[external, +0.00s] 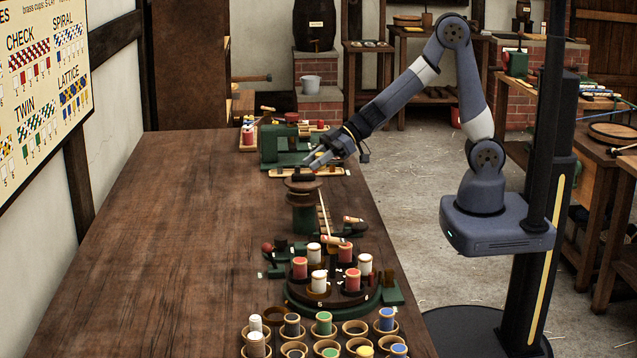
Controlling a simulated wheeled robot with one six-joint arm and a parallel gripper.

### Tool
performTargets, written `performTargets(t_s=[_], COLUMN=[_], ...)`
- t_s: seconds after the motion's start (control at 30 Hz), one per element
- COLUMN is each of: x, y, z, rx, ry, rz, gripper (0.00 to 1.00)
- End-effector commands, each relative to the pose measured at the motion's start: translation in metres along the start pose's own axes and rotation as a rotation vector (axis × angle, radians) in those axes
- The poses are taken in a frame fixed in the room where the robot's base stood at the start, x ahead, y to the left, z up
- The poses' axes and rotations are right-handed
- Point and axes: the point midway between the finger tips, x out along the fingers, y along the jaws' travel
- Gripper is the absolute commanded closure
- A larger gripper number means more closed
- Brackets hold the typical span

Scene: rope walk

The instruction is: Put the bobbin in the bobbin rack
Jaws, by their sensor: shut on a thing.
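My gripper (314,161) is over the far half of the long workbench, just above a brown round-topped stand (303,185). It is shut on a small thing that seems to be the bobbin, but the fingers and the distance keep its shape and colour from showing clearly. A dark piece shows right below the fingertips; I cannot tell whether it is held or part of the stand. Rows of round wooden cups (355,328) at the bench's near end look like the bobbin rack. Several cups hold bobbins, such as a green-topped one (323,322); others look empty.
A round carousel (300,292) with several red and white bobbins stands between the stand and the cups. A green machine (284,142) sits behind my gripper. The left side of the workbench (170,250) is clear.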

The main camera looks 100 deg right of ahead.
Motion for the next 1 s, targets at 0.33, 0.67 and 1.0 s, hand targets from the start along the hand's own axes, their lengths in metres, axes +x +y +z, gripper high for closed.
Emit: performTargets(t_s=[0.33,0.67,1.0], x=[0.002,0.0,-0.024], y=[-0.011,-0.011,-0.011], z=[0.01,0.007,-0.035], rx=[0.034,0.036,0.033], ry=[0.001,0.005,0.007], rz=[0.057,0.065,0.065], gripper=[0.94,0.94,0.94])
